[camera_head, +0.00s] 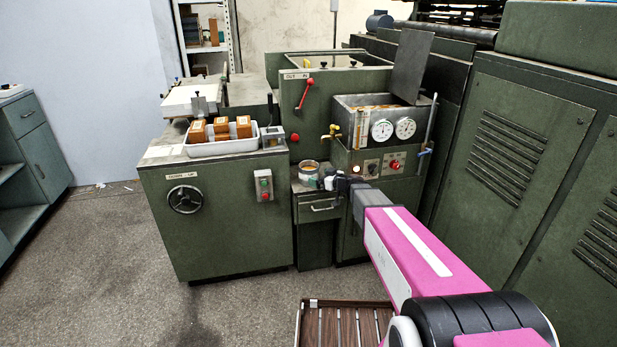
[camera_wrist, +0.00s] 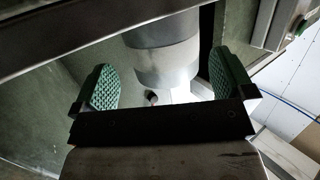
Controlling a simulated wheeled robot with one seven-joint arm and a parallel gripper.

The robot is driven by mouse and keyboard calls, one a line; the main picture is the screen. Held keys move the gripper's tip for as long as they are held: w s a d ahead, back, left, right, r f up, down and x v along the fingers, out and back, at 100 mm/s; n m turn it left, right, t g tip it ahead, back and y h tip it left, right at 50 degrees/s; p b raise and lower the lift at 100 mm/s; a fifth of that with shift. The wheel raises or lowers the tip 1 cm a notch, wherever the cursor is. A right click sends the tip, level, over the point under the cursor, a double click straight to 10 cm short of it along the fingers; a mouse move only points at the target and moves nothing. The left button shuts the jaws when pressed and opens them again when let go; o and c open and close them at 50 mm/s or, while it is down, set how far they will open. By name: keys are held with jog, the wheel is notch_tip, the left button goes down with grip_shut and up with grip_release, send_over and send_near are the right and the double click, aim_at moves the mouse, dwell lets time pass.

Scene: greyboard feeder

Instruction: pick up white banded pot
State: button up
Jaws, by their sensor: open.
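The white banded pot (camera_wrist: 165,62) is a pale cylinder with a greyer band in the wrist view. It lies between the two green-padded fingers of my gripper (camera_wrist: 162,80), with a gap on each side. My gripper is open. In the head view my gripper (camera_head: 338,184) is at the small ledge above the drawer, and a small white shape, apparently the pot (camera_head: 329,178), shows beside its dark fingers, partly hidden.
An open tin (camera_head: 308,167) stands on the ledge, just left of my gripper. The machine wall with gauges (camera_head: 382,130) rises behind. A white tray (camera_head: 222,146) with several brown blocks sits on the cabinet at left. A metal bar (camera_wrist: 100,38) crosses the wrist view.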

aim_at(316, 177)
jog(key=shift+f+x, duration=0.1)
jog(key=shift+x, duration=1.3)
jog(key=shift+f+x, duration=0.15)
jog(key=shift+x, duration=1.25)
jog(key=shift+s, duration=0.1)
jog(key=c, duration=0.9)
